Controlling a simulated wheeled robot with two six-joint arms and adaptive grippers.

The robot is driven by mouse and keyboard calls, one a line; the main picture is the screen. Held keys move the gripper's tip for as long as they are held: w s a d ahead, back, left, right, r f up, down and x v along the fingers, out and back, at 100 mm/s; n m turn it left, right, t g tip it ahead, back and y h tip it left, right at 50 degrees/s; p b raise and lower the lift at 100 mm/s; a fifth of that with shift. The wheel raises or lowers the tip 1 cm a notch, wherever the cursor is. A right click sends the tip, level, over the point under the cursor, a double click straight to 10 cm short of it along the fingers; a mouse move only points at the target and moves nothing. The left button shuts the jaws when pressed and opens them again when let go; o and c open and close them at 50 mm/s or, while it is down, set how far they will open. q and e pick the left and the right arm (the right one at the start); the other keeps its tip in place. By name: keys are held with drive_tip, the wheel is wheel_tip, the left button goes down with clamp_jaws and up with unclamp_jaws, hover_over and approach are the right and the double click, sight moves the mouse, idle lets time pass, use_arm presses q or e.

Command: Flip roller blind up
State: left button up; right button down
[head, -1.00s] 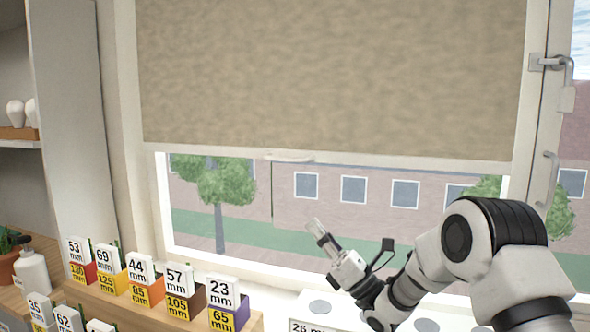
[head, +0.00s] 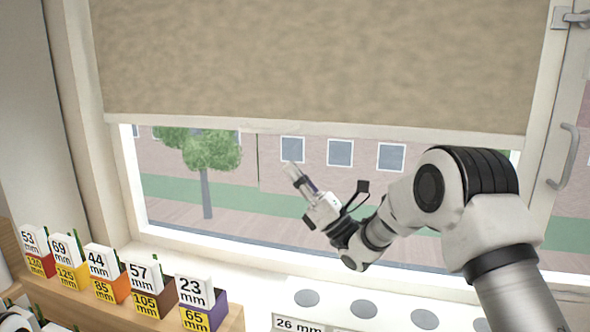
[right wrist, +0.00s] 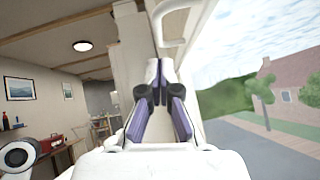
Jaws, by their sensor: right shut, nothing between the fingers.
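The roller blind (head: 320,60) is a beige fabric sheet covering the upper part of the window. Its pale bottom bar (head: 330,128) hangs level across the window, with glass uncovered below. My right gripper (head: 292,170) is shut and empty, pointing up and left below the bar, apart from it in the picture. In the right wrist view its purple-padded fingers (right wrist: 161,68) meet at the tips. A white loop (right wrist: 178,18) shows just beyond them there; I cannot tell for sure whether it is the blind's pull. My left gripper is not in view.
A sill (head: 240,265) with several grey discs runs below the window. Labelled size boxes (head: 150,290) stand in a wooden rack at the lower left. A window handle (head: 566,155) juts out at the right. The space before the glass is otherwise clear.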

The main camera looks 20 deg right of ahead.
drive_tip(key=p+x, duration=0.2)
drive_tip(key=x, duration=0.4)
drive_tip(key=shift+a+r, duration=0.3)
drive_tip(key=shift+w, duration=0.2)
